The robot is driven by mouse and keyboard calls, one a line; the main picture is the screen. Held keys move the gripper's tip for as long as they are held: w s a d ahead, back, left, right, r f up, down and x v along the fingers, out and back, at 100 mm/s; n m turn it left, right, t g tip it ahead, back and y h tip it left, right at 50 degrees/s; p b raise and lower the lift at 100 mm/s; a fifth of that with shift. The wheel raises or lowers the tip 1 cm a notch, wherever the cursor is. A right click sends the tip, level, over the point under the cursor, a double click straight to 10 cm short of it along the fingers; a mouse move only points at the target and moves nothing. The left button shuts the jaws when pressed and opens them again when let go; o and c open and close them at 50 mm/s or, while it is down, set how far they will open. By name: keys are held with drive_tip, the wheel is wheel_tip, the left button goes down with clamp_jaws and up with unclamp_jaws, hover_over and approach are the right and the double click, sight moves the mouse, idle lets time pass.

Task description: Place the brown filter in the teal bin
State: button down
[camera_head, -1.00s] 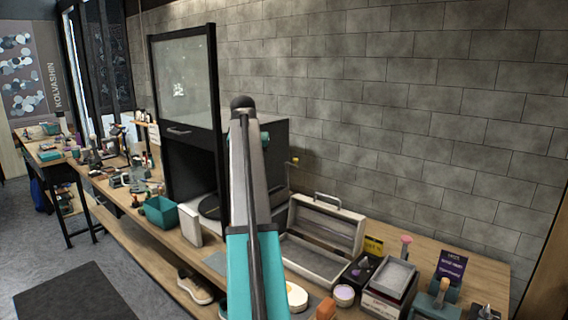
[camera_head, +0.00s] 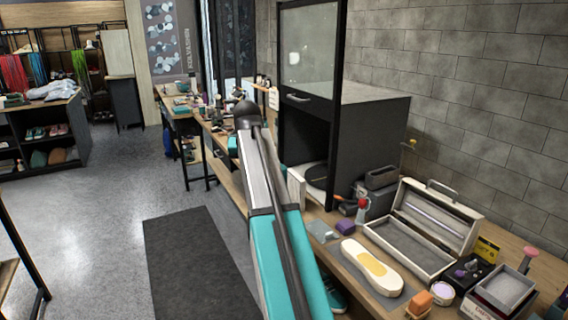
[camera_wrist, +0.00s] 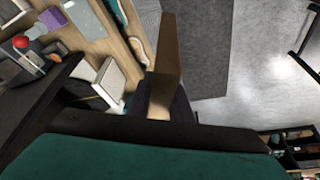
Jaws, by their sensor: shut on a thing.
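In the wrist view my gripper (camera_wrist: 165,108) has dark fingers shut on the brown filter (camera_wrist: 170,52), a thin tan-brown panel seen nearly edge-on. It is held in the air, with bench and floor behind it. In the head view my raised arm hides both gripper and filter. A small part of the teal bin (camera_head: 283,171) shows just right of my arm, on the bench beside the white panel (camera_head: 296,187); the rest is hidden. I cannot make out the bin's inside or how far the filter is from it.
The black booth (camera_head: 368,145) stands right of the bin. Nearer on the bench are an open white case (camera_head: 408,247), a pale insole-shaped piece (camera_head: 371,268) and small boxes. Left of the bench, a dark mat (camera_head: 195,255) lies on open grey floor (camera_head: 110,205).

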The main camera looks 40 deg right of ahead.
drive_tip(key=s+a+f+n+y, duration=0.1)
drive_tip(key=s+a+f+n, duration=0.1)
drive_tip(key=a, duration=0.9)
drive_tip(key=s+a+f+n+y, duration=0.1)
drive_tip(key=a+f+n, duration=0.2)
drive_tip(key=a, duration=0.7)
drive_tip(key=s+a+f+n+t, duration=0.1)
drive_tip(key=a+f, duration=0.4)
drive_tip(key=a, duration=0.6)
drive_tip(key=shift+s+a+n+y, duration=0.4)
drive_tip(key=shift+s+n, duration=0.3)
drive_tip(key=shift+s, duration=0.1)
drive_tip(key=shift+s, duration=0.15)
